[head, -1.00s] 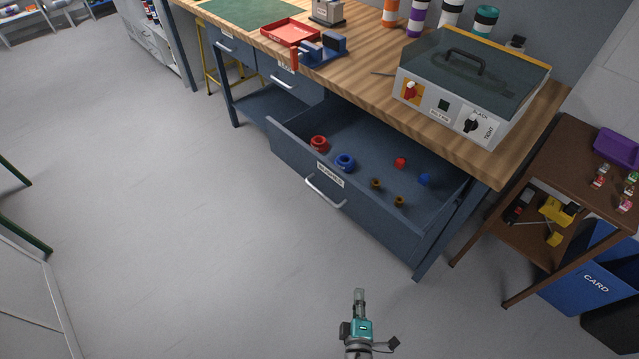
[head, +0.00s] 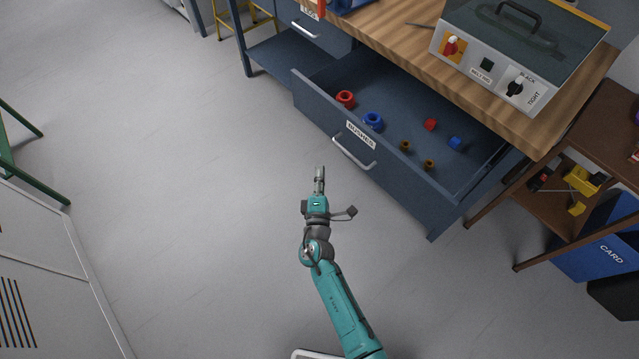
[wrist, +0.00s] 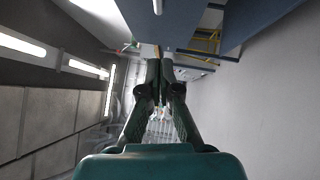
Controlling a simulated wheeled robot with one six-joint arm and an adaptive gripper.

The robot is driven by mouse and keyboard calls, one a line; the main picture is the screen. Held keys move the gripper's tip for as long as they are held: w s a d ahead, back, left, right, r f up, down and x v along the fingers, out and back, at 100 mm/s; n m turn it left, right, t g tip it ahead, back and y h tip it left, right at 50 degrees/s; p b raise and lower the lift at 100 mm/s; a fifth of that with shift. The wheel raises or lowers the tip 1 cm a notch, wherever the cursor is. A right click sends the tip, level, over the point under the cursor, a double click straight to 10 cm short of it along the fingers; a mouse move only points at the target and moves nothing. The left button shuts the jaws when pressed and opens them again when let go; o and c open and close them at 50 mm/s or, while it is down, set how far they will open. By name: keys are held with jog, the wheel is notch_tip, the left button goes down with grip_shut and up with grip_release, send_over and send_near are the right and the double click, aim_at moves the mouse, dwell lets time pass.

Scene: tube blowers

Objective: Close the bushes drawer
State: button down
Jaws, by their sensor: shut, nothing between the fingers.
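The bushes drawer (head: 408,182) is a dark blue drawer pulled well out from under the wooden workbench in the head view. Its front carries a label reading BUSHES and a silver bar handle (head: 353,154). Red, blue and brown bushes lie inside, among them a red ring (head: 345,98) and a blue ring (head: 373,121). My gripper (head: 319,170) is shut and empty, in front of the drawer and just left of the handle, apart from it. In the wrist view my gripper (wrist: 160,50) shows its fingers together, with blue surfaces above it.
The workbench top (head: 420,60) carries a grey machine (head: 510,65). A brown shelf unit (head: 530,205) and a blue card bin (head: 605,255) stand to the right. Another drawer (head: 312,35) is at the upper left. The floor (head: 180,150) to the left is clear.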

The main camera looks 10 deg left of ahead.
jog(key=w+d+r, duration=0.1)
jog(key=w+d, duration=0.1)
jog(key=w, duration=0.5)
jog(key=shift+w+r, duration=0.1)
dwell(0.4)
